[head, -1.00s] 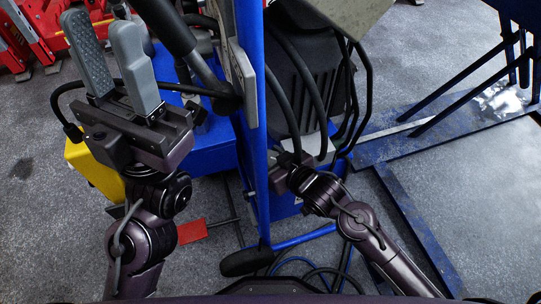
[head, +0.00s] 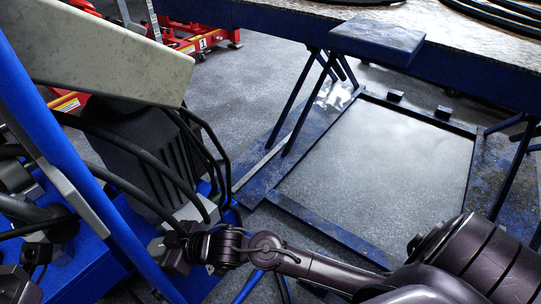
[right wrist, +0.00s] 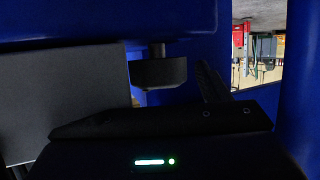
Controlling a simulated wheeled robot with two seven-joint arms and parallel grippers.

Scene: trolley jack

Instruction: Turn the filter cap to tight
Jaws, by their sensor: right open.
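My right gripper (head: 172,250) is low beside the machine's blue post, below the black hoses. Its fingertips are hard to make out in the head view. In the right wrist view the jaws are open, with a ribbed dark finger (right wrist: 212,82) at right. A dark round knob (right wrist: 158,72) on a short stem shows ahead, left of that finger. It may be the filter cap, but the picture is too dark to be sure. No contact between finger and knob is visible. Dark parts at the head view's left edge may belong to my left gripper; I cannot tell.
The blue post (head: 88,188) and black hoses (head: 150,195) crowd the right gripper. A pale panel (head: 100,50) overhangs the dark ribbed housing (head: 140,145). A blue-framed floor plate (head: 385,155) and a workbench (head: 265,18) lie to the right and back. Open floor lies between.

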